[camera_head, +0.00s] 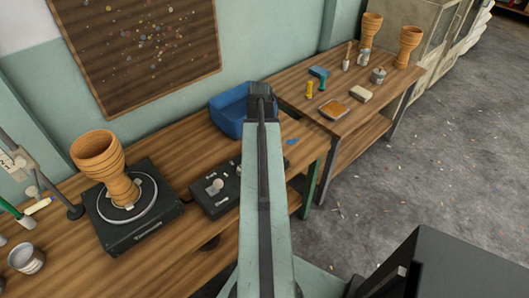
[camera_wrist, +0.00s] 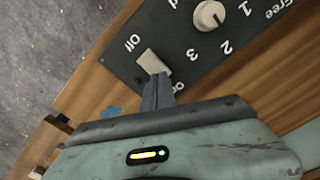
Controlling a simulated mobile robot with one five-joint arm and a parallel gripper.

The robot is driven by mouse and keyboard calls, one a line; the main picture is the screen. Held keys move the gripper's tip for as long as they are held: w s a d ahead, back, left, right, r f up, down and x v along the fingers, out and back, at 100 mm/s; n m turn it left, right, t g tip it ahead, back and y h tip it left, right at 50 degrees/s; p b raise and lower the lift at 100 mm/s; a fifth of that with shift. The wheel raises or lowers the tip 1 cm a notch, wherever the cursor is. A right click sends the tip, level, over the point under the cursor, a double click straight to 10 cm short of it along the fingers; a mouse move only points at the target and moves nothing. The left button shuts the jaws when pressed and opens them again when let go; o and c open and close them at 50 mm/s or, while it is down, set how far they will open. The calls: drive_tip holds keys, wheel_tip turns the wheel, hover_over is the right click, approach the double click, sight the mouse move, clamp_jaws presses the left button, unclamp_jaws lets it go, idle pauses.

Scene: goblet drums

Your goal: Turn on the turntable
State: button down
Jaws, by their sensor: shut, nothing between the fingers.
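The turntable (camera_head: 150,225) is a black box with a round plate at the left of the bench in the head view. A tan goblet drum (camera_head: 98,160) stands on its plate. The dark control box (camera_head: 213,197) sits to its right, partly hidden by my arm. In the wrist view, the control box (camera_wrist: 205,60) shows a round knob (camera_wrist: 209,15) among numbers and a pale switch (camera_wrist: 152,62) between "Off" and "on". My gripper (camera_wrist: 157,82) is shut and empty, its tips right at the switch's lower edge; I cannot tell whether they touch.
A blue bin (camera_head: 228,112) stands behind the control box. A second table (camera_head: 340,85) to the right holds small tools and two goblet drums. A metal can (camera_head: 27,259) and a lamp-like stand (camera_head: 72,211) are left of the turntable. Grey floor lies right of the benches.

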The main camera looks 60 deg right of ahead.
wheel_tip(320, 180, up, 5)
drive_tip(key=p, duration=0.4)
drive_tip(key=shift+r, duration=0.15)
